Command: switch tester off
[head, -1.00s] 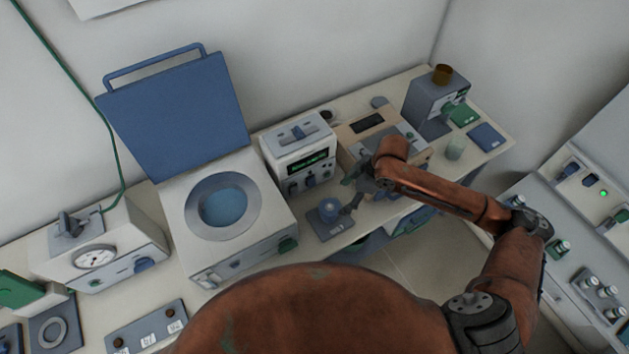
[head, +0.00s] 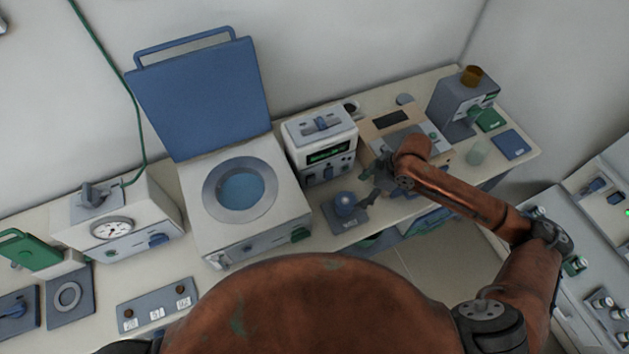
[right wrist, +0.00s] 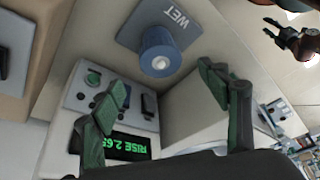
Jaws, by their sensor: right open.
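The tester appears to be the white box (head: 322,147) with a lit green display, in the middle of the bench. Its front also shows in the right wrist view (right wrist: 85,105), tilted, with the display reading "RISE 2.65", a green knob and small dark switches. My right gripper (head: 376,183) is just right of the tester's front in the head view. In the right wrist view the open fingers (right wrist: 162,90) spread before the panel, with nothing between them. The left finger covers part of the panel and display.
A blue cylinder (right wrist: 160,50) on a grey plate marked "WET" stands close in front of the tester. A tan device (head: 390,120) is to the right, partly behind my arm.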

